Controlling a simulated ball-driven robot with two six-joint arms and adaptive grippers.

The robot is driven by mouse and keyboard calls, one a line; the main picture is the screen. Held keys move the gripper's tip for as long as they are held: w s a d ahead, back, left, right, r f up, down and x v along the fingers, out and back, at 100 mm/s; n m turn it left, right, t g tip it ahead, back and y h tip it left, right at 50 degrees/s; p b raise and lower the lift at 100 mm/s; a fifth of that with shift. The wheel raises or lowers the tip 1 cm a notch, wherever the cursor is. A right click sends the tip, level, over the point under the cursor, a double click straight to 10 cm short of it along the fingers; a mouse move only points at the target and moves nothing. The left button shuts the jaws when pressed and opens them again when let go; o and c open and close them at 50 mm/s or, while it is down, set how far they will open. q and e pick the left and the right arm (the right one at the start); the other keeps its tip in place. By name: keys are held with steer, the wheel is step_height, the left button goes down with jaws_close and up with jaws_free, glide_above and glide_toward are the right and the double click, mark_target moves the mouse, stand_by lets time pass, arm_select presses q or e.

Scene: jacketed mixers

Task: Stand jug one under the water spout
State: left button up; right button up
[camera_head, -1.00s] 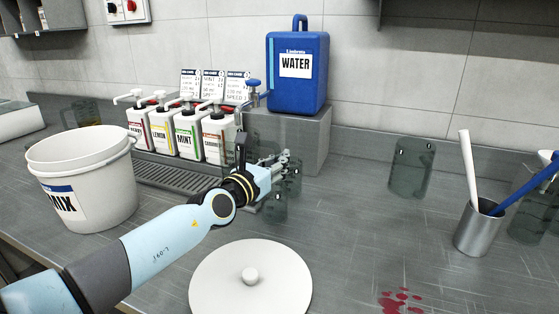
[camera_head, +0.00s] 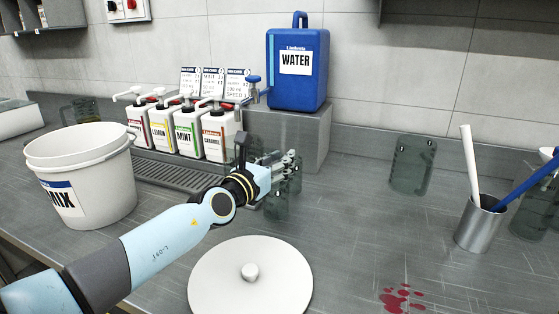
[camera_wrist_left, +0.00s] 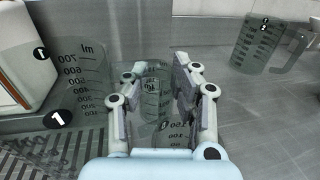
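Jug one (camera_wrist_left: 78,95), clear grey with a volume scale and black "1" marks, shows in the left wrist view left of my left gripper (camera_wrist_left: 157,75). In the head view, see-through ware stands before the grey block, partly hidden by my left gripper (camera_head: 284,163). The gripper's fingers are apart. Smaller clear graduated ware (camera_wrist_left: 152,100) shows between and beyond them; I cannot tell whether they touch it. The blue tap (camera_head: 254,88) is the water spout, at the left of the blue water canister (camera_head: 298,85) on the block. My right gripper is out of view.
A white mix bucket (camera_head: 85,190) stands left. Several syrup bottles (camera_head: 188,130) stand behind a drip tray (camera_head: 180,177). A white lid (camera_head: 225,285) lies in front. Another clear jug (camera_head: 410,165) and a metal utensil cup (camera_head: 480,225) stand right. A red spill (camera_head: 402,298) marks the counter.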

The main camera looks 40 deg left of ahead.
arm_select(q)
steer(key=shift+s+f, duration=0.2)
steer(key=shift+f, duration=0.25)
steer(key=shift+r+p, duration=0.35)
steer(key=shift+p, duration=0.15)
steer(key=s+r+p, duration=0.1)
steer(key=s, duration=1)
steer(key=shift+s+d+p, duration=0.15)
steer(key=shift+s+p, duration=0.15)
steer(key=shift+s, duration=0.1)
